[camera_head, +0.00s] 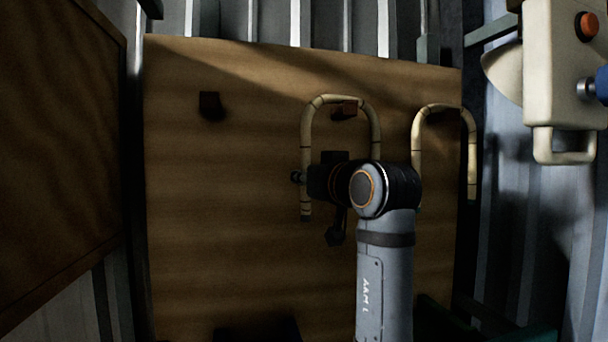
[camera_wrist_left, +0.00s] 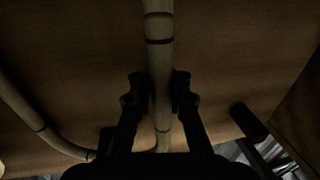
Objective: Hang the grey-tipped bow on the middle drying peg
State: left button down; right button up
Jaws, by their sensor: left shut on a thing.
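The grey-tipped bow (camera_head: 322,99) is a pale cane arch with dark bands and a dark grey end (camera_head: 305,217) on its left leg. My left gripper (camera_head: 307,181) is shut on that left leg, below the bend. In the left wrist view the held leg (camera_wrist_left: 159,60) runs between my fingers (camera_wrist_left: 160,96). The lower right leg is hidden by my arm. My right gripper is not in view.
A second bow (camera_head: 416,140) hangs upright at the right edge of the wooden board (camera_head: 230,220). An empty peg (camera_head: 211,106) is at the upper left. A cream box with a red button (camera_head: 587,25) is at the upper right.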

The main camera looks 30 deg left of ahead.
pick_arm(q)
jog(key=shift+s+d+r, duration=0.15)
jog(key=shift+s+d, duration=0.25)
jog(key=shift+d, duration=0.05)
jog(key=shift+w+a, duration=0.25)
jog(key=shift+a, duration=0.05)
jog(key=c, duration=1.2)
grip_release()
jog(key=shift+s+d, duration=0.1)
